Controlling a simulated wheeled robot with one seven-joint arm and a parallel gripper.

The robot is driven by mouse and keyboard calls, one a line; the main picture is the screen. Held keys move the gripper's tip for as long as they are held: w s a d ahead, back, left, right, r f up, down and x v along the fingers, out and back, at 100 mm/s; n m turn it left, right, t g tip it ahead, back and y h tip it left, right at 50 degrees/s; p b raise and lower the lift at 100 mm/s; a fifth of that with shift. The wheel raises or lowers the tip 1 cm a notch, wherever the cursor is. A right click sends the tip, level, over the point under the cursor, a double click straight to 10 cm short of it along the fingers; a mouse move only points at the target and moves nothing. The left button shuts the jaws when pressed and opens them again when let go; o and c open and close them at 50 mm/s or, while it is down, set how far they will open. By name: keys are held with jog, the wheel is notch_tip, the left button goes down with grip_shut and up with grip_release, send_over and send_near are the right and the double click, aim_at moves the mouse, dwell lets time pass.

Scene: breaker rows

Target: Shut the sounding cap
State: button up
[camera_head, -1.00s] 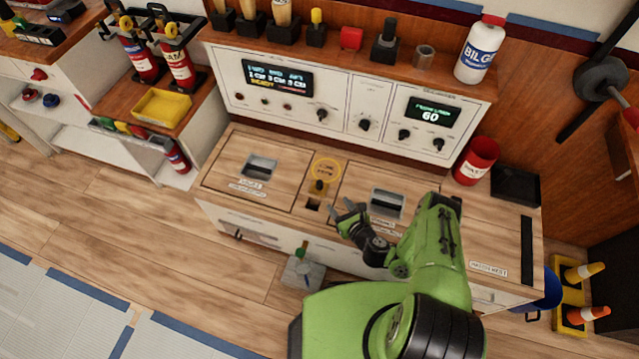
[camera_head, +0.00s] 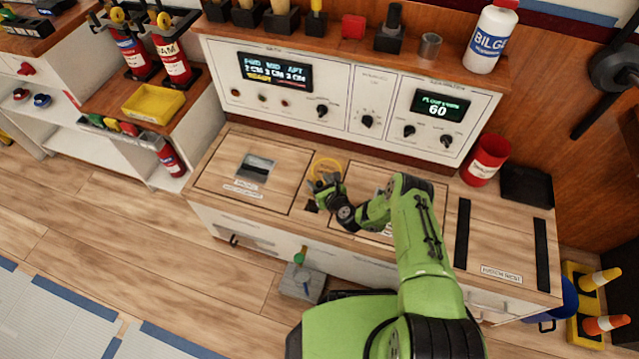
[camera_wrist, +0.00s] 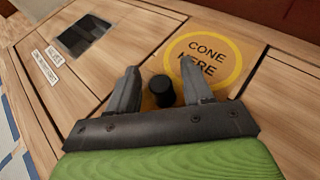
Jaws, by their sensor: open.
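A black round knob (camera_wrist: 161,91), which I take to be the sounding cap's, stands on the bench beside the yellow "CONE HERE" ring. In the wrist view it sits between the two fingers of my gripper (camera_wrist: 160,76). The fingers are apart, with a gap on either side of the knob. In the head view my gripper (camera_head: 323,181) is over that spot and hides the knob. A small dark square opening (camera_head: 311,207) shows just in front of it. Whether the cap's lid is raised or down is hidden.
The yellow ring (camera_head: 327,167) lies behind the gripper. A hatch with a recessed handle (camera_head: 258,167) is at left; my arm covers much of the right hatch. The control panel (camera_head: 367,100) rises behind.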

grip_shut()
jog(key=shift+s, duration=0.15)
jog(key=s+a+p, duration=0.2)
jog(key=s, duration=0.4)
jog(key=shift+s+a+f, duration=0.15)
grip_release()
